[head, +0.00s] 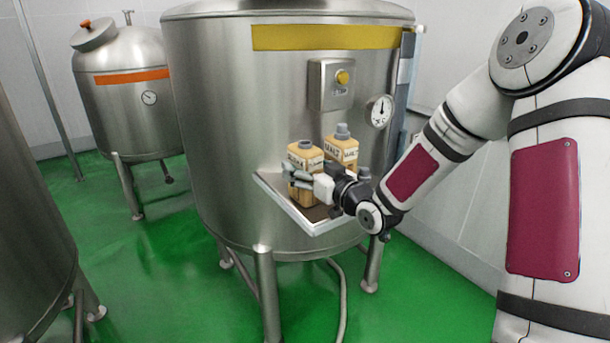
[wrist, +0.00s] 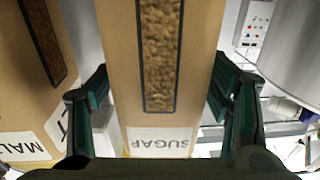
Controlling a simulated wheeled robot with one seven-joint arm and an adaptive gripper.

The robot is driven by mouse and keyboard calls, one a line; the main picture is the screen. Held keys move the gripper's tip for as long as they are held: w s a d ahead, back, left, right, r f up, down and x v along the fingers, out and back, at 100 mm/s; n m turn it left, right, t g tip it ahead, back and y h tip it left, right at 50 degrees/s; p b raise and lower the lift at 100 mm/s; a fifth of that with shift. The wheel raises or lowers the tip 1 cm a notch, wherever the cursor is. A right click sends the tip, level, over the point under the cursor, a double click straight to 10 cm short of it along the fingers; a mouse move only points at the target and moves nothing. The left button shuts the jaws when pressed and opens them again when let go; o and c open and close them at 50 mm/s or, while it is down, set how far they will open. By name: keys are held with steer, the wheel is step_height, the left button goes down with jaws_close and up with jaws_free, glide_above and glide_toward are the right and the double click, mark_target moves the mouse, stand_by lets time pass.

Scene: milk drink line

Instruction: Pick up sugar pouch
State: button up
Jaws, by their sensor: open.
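The sugar pouch (head: 305,157) is a tan, box-like pouch with a grey cap and a white label. It stands on a small metal shelf (head: 262,186) fixed to the large tank. In the wrist view the sugar pouch (wrist: 123,60) fills the middle, with a dark window and its SUGAR label upside down. My gripper (head: 298,180) is open at the pouch, partly covering it in the head view. In the wrist view the fingers of my gripper (wrist: 160,95) are on either side of the pouch. I cannot tell whether they touch it.
A similar malt pouch (head: 341,146) stands close behind and to the right on the same shelf; it fills the left of the wrist view (wrist: 25,100). The large steel tank (head: 215,110) is right behind the shelf. A smaller tank (head: 125,115) stands farther back left.

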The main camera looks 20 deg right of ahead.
steer(key=shift+w, duration=0.1)
steer(key=shift+c, duration=0.6)
steer(key=shift+r, duration=0.1)
jaws_close()
steer(key=shift+r, duration=0.15)
steer(key=shift+r, duration=0.6)
step_height(320, 180, up, 2)
steer(key=shift+r, duration=0.1)
steer(key=p, duration=0.7)
glide_toward(305, 152)
steer(key=s+a, duration=0.2)
steer(key=s, duration=0.1)
steer(key=shift+s+a, duration=0.15)
steer(key=shift+s, duration=0.15)
